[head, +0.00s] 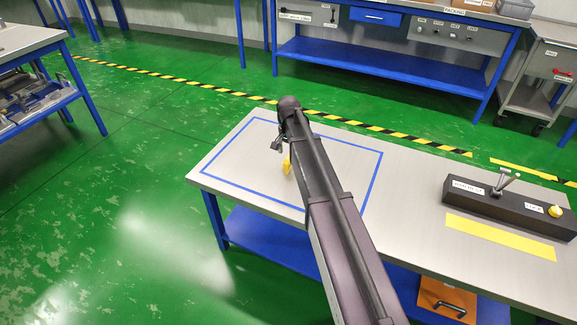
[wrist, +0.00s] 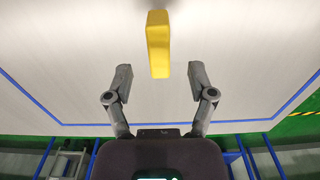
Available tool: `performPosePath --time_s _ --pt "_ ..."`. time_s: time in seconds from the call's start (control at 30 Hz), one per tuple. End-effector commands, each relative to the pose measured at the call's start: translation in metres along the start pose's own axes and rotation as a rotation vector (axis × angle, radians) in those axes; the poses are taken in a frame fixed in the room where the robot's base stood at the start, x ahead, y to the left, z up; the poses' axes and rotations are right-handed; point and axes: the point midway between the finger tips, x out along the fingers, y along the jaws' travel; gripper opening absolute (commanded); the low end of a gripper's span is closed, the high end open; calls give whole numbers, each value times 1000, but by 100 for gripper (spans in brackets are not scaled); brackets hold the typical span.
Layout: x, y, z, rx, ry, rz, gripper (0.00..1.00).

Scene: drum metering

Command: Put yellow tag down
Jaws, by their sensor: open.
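The yellow tag (wrist: 158,45) shows in the wrist view just beyond my fingertips, centred between them. In the head view the yellow tag (head: 287,166) is partly hidden by my arm; it seems to stand on the table inside the blue outline. My gripper (wrist: 158,80) is open, with its two fingers apart and nothing between them. In the head view my gripper (head: 279,143) is small, over the blue-outlined area, and largely hidden behind my arm. I cannot tell the exact height of the fingers above the table.
The grey table (head: 225,170) has a blue rectangle marked on it, bare apart from the tag. A black box (head: 500,205) with a lever and yellow knob stands at right, behind a yellow strip (head: 500,237). A blue workbench (head: 390,65) stands behind, across a striped floor line.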

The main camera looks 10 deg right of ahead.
Motion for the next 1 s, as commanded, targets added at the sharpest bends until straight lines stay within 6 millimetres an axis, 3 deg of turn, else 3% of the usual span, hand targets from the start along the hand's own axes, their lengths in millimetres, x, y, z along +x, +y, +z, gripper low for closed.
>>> performPosePath --time_s 0.37,1.0 --pt "3 0 0 0 0 0 71" --pt "47 1 2 0 0 0 71"
